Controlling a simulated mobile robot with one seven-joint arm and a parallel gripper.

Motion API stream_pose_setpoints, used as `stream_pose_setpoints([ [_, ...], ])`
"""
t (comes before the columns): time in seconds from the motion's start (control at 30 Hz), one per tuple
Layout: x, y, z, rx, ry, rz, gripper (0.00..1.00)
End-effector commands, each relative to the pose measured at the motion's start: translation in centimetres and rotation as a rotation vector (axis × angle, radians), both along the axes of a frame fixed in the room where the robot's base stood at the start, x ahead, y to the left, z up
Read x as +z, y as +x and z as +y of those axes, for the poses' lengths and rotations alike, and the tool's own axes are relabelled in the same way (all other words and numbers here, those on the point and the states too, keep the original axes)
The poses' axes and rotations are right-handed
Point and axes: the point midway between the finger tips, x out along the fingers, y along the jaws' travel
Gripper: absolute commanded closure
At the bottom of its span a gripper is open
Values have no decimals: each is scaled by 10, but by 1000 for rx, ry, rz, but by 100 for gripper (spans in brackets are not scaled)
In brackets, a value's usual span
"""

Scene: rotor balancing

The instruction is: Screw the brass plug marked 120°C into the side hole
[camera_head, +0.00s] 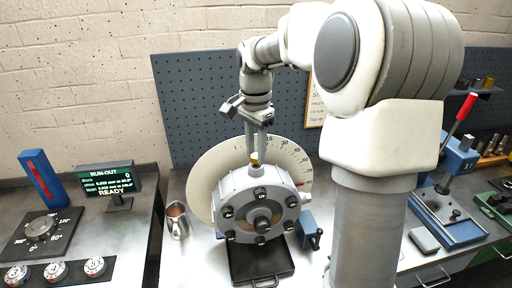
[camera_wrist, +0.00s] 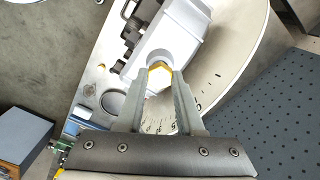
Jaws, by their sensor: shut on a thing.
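My gripper (camera_head: 256,152) points down over the top rim of the grey rotor (camera_head: 232,186). The plug sits at the rotor's upper edge. The fingers hide part of it, and I cannot tell how deep it sits in the hole. No 120°C mark is readable on it. The rotor's face carries several dark bolts around a central hub.
A white graduated dial (camera_head: 212,165) stands behind the rotor, and a black tray (camera_head: 243,272) lies below it. A metal cup (camera_head: 177,222) is on the left. The run-out display (camera_head: 110,180) reads READY. A blue press with a red lever (camera_head: 466,112) stands at the right.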

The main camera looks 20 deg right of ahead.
Motion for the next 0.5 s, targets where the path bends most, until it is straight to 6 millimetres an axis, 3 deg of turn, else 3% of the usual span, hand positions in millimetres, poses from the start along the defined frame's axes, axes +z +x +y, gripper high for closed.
stream_pose_setpoints([
  [0.33,-1,0,0,11,0,0,100],
  [0.5,1,0,0,159,0,1,100],
])
